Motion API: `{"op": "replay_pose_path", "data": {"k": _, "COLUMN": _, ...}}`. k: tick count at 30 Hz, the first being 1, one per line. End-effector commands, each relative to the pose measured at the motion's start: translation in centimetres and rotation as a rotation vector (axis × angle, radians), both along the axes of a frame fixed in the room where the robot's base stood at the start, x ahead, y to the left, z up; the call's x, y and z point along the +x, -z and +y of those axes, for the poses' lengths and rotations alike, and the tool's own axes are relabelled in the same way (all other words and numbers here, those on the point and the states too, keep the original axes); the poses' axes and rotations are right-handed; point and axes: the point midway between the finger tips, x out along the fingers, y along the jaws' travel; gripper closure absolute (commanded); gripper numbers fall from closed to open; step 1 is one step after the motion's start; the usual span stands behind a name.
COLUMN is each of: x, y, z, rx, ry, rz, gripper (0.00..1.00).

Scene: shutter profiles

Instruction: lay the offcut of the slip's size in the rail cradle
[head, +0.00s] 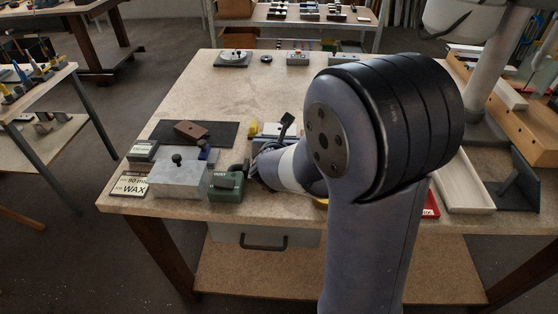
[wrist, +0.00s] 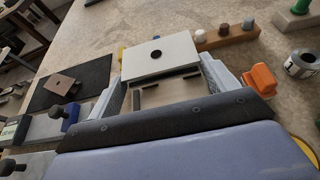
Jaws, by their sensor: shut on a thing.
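My gripper (wrist: 163,76) is shut on a pale flat block with a black round spot on top (wrist: 180,52), which spans between its two fingers in the wrist view. In the head view the gripper (head: 268,160) is low over the front of the table, largely hidden by my arm. A slip reading "90 mm WAX" (head: 131,184) stands at the table's front left. A brown block (head: 191,130) lies on a dark mat (head: 226,137), also seen in the wrist view (wrist: 62,85). I cannot make out the rail cradle for certain.
A grey block with a black knob (head: 180,179) and a green block (head: 226,186) stand left of my gripper. A wooden peg rack (wrist: 228,39), an orange piece (wrist: 258,78) and a tape roll (wrist: 302,64) lie right of it. The table's middle (head: 180,90) is clear.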

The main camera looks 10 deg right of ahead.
Motion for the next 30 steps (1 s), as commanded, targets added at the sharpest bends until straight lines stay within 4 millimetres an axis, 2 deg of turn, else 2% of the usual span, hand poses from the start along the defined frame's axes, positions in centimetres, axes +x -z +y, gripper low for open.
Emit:
{"op": "replay_pose_path", "data": {"k": 1, "x": 0.0, "y": 1.1, "z": 0.0, "rx": -0.002, "ry": 0.0, "rz": 0.003, "gripper": 0.41}}
{"op": "replay_pose_path", "data": {"k": 5, "x": 0.0, "y": 2.1, "z": 0.0, "rx": -0.001, "ry": 0.0, "rz": 0.001, "gripper": 0.41}}
{"op": "replay_pose_path", "data": {"k": 12, "x": 0.0, "y": 5.3, "z": 0.0, "rx": -0.002, "ry": 0.0, "rz": 0.002, "gripper": 0.41}}
{"op": "replay_pose_path", "data": {"k": 30, "x": 0.0, "y": 6.4, "z": 0.0, "rx": 0.001, "ry": -0.001, "rz": -0.002, "gripper": 0.41}}
